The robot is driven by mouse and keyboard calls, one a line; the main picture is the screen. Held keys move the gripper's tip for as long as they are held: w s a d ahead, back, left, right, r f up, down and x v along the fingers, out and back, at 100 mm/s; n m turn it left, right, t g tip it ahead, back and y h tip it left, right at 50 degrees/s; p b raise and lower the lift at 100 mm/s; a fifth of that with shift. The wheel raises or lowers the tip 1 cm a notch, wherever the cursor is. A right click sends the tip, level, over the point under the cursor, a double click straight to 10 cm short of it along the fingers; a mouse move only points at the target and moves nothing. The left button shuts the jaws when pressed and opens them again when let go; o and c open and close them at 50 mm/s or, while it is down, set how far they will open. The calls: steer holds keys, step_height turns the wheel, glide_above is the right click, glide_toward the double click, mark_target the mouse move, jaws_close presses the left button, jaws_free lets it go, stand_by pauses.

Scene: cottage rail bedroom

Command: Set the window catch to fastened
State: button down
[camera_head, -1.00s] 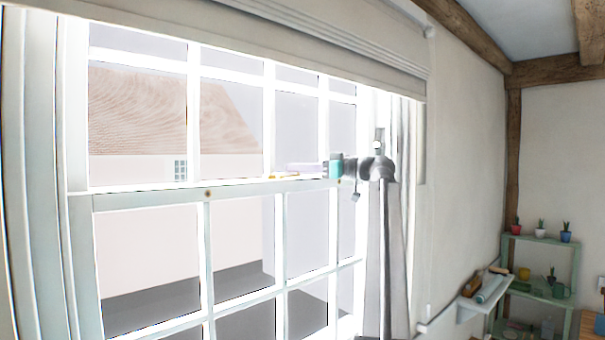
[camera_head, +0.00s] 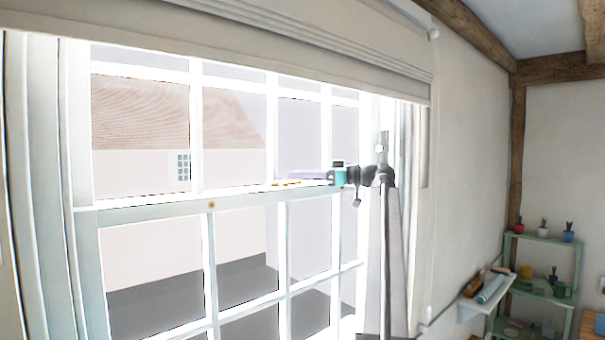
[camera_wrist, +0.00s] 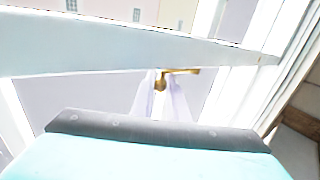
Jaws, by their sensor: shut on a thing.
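The brass window catch (camera_head: 286,183) is on top of the meeting rail (camera_head: 240,194) of the sash window. In the wrist view the catch (camera_wrist: 180,71) shows as a brass bar reaching right from my fingertips, with a short brass part between them. My gripper (camera_head: 292,177) has pale lavender fingers, reaching left along the rail. In the wrist view my gripper (camera_wrist: 160,84) is shut on the catch. The fingertips hide part of it, and I cannot tell whether it is fastened.
A rolled blind (camera_head: 300,50) hangs across the window top. A grey curtain (camera_head: 400,240) hangs at the right side. A small wall shelf (camera_head: 478,305) and a green plant stand (camera_head: 545,265) are farther right. Glazing bars cross both sashes.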

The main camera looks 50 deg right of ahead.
steer(key=shift+a, duration=0.1)
steer(key=c, duration=1.7)
jaws_free()
steer(key=shift+w, duration=0.2)
steer(key=shift+c, duration=0.2)
steer(key=shift+s, duration=0.2)
steer(key=shift+s+d, duration=0.2)
steer(key=shift+d, duration=0.05)
steer(key=p+v, duration=0.1)
steer(key=v, duration=1.2)
steer(key=shift+s+a+f, duration=0.1)
steer(key=shift+s, duration=0.05)
